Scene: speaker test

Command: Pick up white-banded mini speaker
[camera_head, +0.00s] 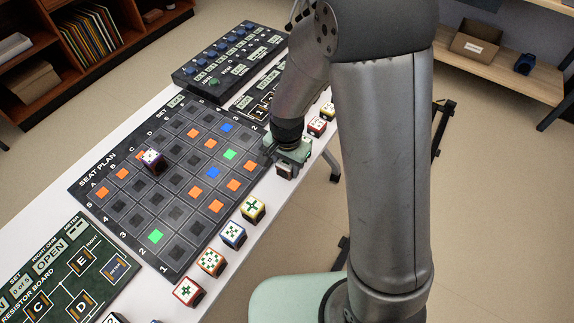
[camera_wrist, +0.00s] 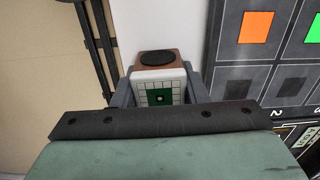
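The speaker in the wrist view (camera_wrist: 158,75) is a small block with a reddish-brown body, a round black disc, and a white edge around a green gridded face. It sits between the two fingers of my gripper (camera_wrist: 160,92), one finger close along each side. I cannot tell whether the fingers press on it. In the head view my gripper (camera_head: 288,158) is low at the table's right edge, and part of the speaker (camera_head: 285,171) shows under it. Whether it rests on the table is unclear.
The seat plan board (camera_head: 178,215) lies left of my gripper, with a purple-sided cube (camera_head: 152,159) on it. Along the table's right edge stand a yellow cube (camera_head: 253,208), a blue cube (camera_head: 233,235), and red cubes (camera_head: 317,126). A black button panel (camera_head: 228,57) is behind.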

